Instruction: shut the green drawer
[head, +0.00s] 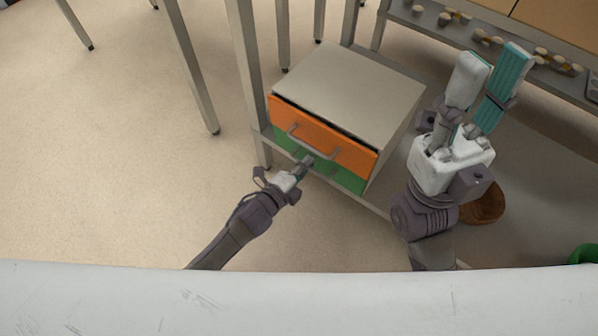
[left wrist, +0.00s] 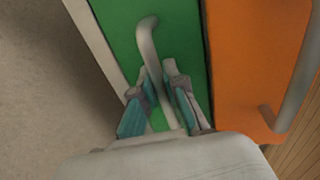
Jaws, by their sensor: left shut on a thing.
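A small grey cabinet (head: 350,85) on a low shelf has an orange drawer (head: 340,146) above a green drawer (head: 347,178). The green front also shows in the left wrist view (left wrist: 120,25), with its grey bar handle (left wrist: 147,40). My left gripper (head: 307,162) is at the green front, its fingers shut on that handle; they show on either side of it in the left wrist view (left wrist: 157,80). My arm partly hides the green front, and I cannot tell how far it stands out. My right gripper (head: 487,75) is open and empty, right of the cabinet.
The orange drawer's handle (head: 312,144) sticks out just above my left gripper, and a dark gap shows along that drawer's top edge. Metal posts (head: 250,75) stand left of the cabinet. A round brown object (head: 484,208) lies behind my right arm. Floor at left is clear.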

